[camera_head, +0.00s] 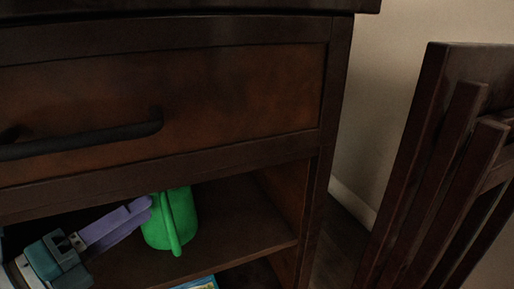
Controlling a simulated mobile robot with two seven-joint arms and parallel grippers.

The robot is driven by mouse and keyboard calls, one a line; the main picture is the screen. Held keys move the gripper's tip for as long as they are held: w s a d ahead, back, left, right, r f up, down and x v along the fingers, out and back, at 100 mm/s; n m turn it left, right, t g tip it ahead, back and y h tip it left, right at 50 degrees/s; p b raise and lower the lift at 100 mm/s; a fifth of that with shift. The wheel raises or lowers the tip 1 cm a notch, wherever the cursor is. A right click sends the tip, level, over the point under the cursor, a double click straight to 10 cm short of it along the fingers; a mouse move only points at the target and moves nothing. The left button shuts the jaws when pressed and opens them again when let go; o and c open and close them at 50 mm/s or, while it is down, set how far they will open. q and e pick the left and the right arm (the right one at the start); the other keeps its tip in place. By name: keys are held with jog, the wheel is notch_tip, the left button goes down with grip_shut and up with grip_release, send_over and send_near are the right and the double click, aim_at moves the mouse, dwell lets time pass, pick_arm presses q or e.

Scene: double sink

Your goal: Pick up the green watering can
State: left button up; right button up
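The green watering can (182,215) stands on the open shelf below the drawer. Its top is partly hidden by the shelf's upper frame. My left gripper (146,207) reaches in from the lower left, and its purple fingers point up and right. The fingertips are right at the can's left side; I cannot tell whether they touch it or grip it. The fingers overlap in this view, so the gap between them is unclear.
The dark wooden cabinet (225,85) has a drawer with a black handle (90,140) above the shelf. A blue item (198,284) shows at the bottom edge. A dark slatted wooden chair or frame (440,170) stands at right. The shelf is clear right of the can.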

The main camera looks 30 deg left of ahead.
pick_arm(q)
jog(key=w+d+b, duration=0.1)
jog(key=w+b, duration=0.3)
jog(key=w, duration=0.4)
jog(key=shift+d+f, duration=0.15)
jog(key=shift+c, duration=0.4)
jog(key=c, duration=0.4)
grip_shut()
dwell(0.4)
